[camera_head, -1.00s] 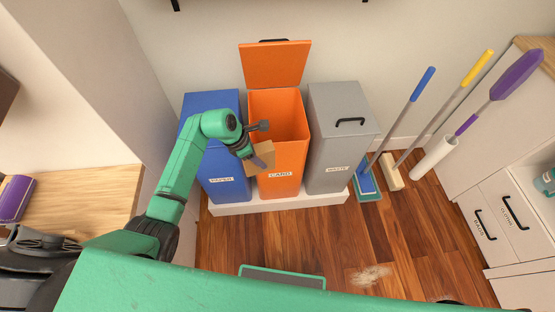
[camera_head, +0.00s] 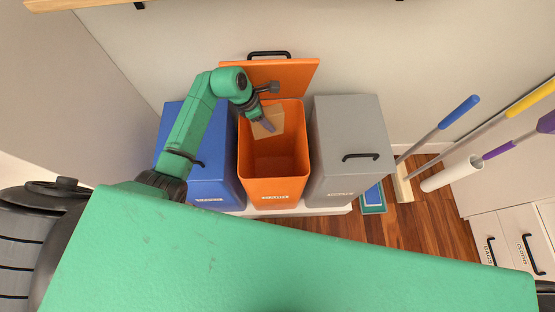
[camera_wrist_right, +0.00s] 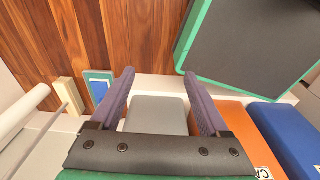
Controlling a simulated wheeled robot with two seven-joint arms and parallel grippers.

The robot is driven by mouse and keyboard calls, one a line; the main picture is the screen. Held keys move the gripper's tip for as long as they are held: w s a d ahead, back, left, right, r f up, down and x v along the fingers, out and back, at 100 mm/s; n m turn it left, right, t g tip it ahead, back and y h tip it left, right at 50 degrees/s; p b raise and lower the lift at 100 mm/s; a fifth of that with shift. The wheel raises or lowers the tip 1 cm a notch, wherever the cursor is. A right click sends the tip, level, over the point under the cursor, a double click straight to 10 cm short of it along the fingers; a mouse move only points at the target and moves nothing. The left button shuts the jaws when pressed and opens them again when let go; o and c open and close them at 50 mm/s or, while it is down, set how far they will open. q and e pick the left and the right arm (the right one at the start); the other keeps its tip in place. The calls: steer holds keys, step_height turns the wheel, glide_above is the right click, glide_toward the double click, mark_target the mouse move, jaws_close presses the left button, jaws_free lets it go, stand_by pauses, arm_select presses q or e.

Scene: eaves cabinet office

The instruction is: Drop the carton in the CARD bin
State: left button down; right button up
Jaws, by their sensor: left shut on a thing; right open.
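The orange CARD bin (camera_head: 272,190) stands between two other bins with its lid (camera_head: 290,75) raised against the wall. My left gripper (camera_head: 266,120) is shut on the brown carton (camera_head: 268,125), which hangs tilted at the bin's open mouth, towards its back left. I cannot tell how far below the rim the carton reaches. My right gripper (camera_wrist_right: 162,100) is open and empty in the right wrist view, with floor and bins beyond it. The orange bin also shows there (camera_wrist_right: 240,130).
A blue bin (camera_head: 215,165) stands left of the orange one and a grey WASTE bin (camera_head: 350,150) right of it, both lidded shut. A blue-handled mop (camera_head: 440,130) and other long-handled tools lean at the right. Drawers (camera_head: 510,240) stand at the far right.

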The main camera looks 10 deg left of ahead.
mark_target(268, 131)
arm_select(q)
steer(key=shift+w, duration=0.1)
steer(key=f+b, duration=0.1)
steer(key=s+f+b, duration=0.1)
steer(key=f+b, duration=0.1)
step_height(268, 131, down, 2)
steer(key=shift+w+f+b, duration=0.15)
steer(key=shift+b, duration=0.65)
steer(key=shift+f, duration=0.2)
steer(key=shift+r, duration=0.15)
arm_select(e)
steer(key=f, duration=0.2)
steer(key=s+f, duration=0.1)
steer(key=f, duration=0.1)
steer(key=shift+f, duration=0.3)
arm_select(q)
steer(key=shift+c, duration=1.3)
jaws_free()
arm_select(e)
steer(key=shift+a, duration=0.15)
